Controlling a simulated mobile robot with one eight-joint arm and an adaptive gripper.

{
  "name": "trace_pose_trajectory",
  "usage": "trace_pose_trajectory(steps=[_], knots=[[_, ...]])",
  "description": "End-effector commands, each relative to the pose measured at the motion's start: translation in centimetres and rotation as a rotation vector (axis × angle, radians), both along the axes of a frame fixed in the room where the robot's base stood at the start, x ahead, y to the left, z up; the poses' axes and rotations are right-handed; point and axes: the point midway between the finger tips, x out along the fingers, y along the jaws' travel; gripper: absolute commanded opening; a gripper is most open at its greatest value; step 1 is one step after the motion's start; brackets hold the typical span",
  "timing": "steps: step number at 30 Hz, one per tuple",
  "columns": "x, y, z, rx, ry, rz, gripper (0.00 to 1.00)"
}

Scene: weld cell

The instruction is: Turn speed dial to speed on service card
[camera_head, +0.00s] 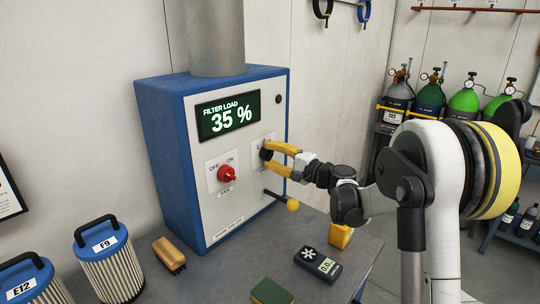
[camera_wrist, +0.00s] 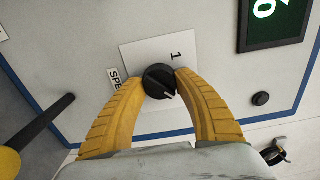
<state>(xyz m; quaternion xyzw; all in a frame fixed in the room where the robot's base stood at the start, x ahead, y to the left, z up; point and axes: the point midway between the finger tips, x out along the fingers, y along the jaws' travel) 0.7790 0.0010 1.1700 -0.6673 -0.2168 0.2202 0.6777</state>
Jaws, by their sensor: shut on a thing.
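The black speed dial (camera_wrist: 159,79) sits on a white plate (camera_wrist: 140,52) on the panel. In the wrist view, a "1" shows at the plate's right and a label starting "SPE" at its left. The dial's pale pointer mark faces down and slightly right; the other numbers are hidden or unseen. My gripper's yellow fingers (camera_wrist: 161,82) are shut on the dial from both sides. In the head view, my gripper (camera_head: 269,153) reaches the panel from the right and mostly covers the dial. I cannot make out a service card; a framed sheet (camera_head: 9,190) is cut off at the left edge.
The blue cabinet (camera_head: 163,150) has a display (camera_head: 229,115) reading "FILTER LOAD 35 %", a red fan switch (camera_head: 228,174) and a yellow-knobbed lever (camera_head: 291,204) below my gripper. Filters (camera_head: 107,262), a brush (camera_head: 169,254) and a meter (camera_head: 317,266) stand or lie on the bench.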

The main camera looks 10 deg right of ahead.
Motion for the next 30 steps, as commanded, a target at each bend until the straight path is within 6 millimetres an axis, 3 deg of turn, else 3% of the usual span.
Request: trace_pose_trajectory(steps=[2, 3, 5, 17, 30], knots=[[0.0, 0.0, 0.1, 0.001, 0.000, 0.000, 0.08], [0.0, 0.0, 0.1, 0.001, 0.000, 0.000, 0.50], [0.0, 0.0, 0.0, 0.001, 0.000, 0.000, 0.63], [-0.7, -0.6, 0.0, 0.000, 0.000, -0.001, 0.63], [-7.9, -5.9, 0.0, 0.001, -0.001, -0.003, 0.63]])
